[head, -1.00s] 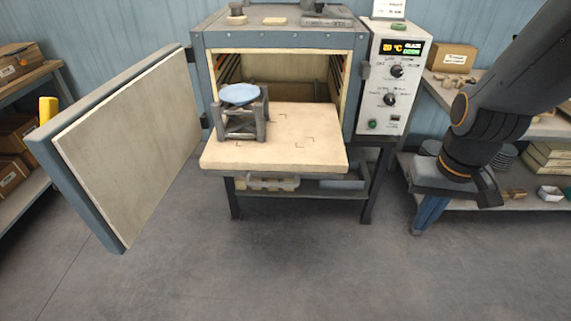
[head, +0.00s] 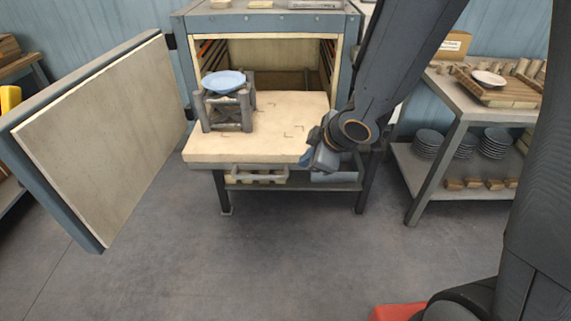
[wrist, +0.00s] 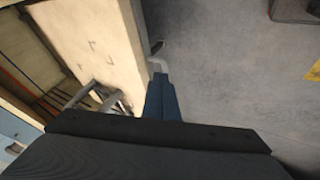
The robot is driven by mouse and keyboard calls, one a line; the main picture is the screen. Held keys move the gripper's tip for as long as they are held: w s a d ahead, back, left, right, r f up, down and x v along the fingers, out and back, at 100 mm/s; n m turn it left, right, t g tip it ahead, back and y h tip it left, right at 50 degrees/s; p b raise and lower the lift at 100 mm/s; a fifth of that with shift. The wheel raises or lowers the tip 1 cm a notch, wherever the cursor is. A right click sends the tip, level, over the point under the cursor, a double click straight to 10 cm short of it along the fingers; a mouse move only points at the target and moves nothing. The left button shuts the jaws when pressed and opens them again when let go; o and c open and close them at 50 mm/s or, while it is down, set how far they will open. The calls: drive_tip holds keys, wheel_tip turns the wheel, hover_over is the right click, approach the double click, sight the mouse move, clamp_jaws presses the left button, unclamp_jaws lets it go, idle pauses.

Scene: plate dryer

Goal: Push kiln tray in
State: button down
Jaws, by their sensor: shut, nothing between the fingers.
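The kiln tray (head: 220,150) is a thick cream slab sticking out of the open kiln (head: 352,50). It carries a grey stand (head: 228,118) on its left half with a blue plate (head: 223,81) on top. A grey handle (head: 262,177) is under the tray's front edge. My gripper (head: 306,158) is shut and empty at the tray's front right corner.
The kiln door (head: 100,135) stands wide open on the left. On the right, a shelf unit (head: 440,185) holds stacked plates (head: 463,146) and wooden blocks. The floor (head: 270,265) in front of the kiln is clear.

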drive_tip(key=a, duration=0.1)
drive_tip(key=n+b, duration=0.1)
drive_tip(key=b, duration=0.1)
approach(280, 165)
drive_tip(key=shift+y, duration=0.3)
drive_tip(key=f, duration=0.1)
drive_tip(key=a+f, duration=0.1)
drive_tip(key=f, duration=0.1)
drive_tip(key=s+f, duration=0.1)
drive_tip(key=shift+a+f, duration=0.3)
drive_tip(key=shift+w+d+r+p, duration=0.15)
drive_tip(key=shift+w+p, duration=0.8)
drive_tip(key=shift+w, duration=0.9)
